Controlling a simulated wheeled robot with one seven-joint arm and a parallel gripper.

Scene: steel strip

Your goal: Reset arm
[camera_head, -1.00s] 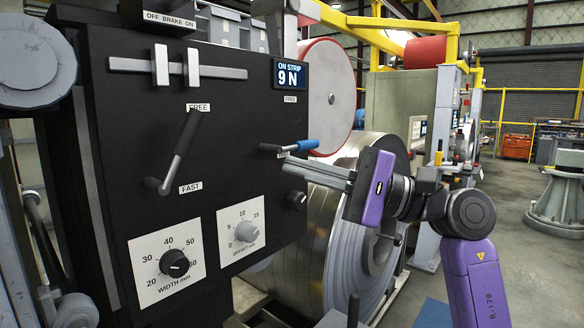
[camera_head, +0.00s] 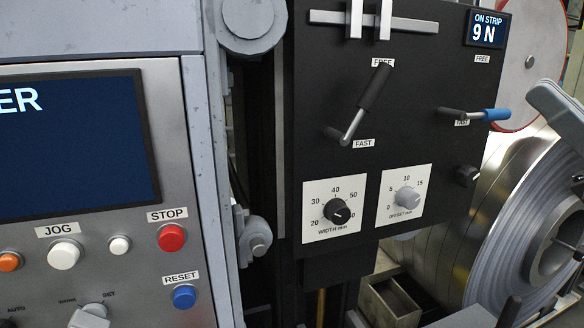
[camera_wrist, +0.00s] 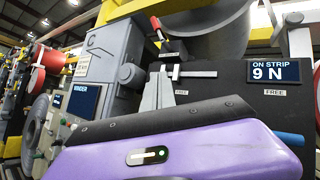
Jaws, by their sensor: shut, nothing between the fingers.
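My gripper shows in the wrist view as two grey fingers (camera_wrist: 159,91) held together beyond the dark edge of its purple body. Nothing is seen between them. The rest of my arm is mostly out of the head view.
The black panel (camera_head: 310,150) carries a lever (camera_head: 365,105), a width dial (camera_head: 337,211), an offset dial (camera_head: 407,197) and an "ON STRIP 9 N" display (camera_head: 488,30). The steel coil (camera_head: 490,270) stands at right. A console (camera_head: 200,240) with buttons stands at left.

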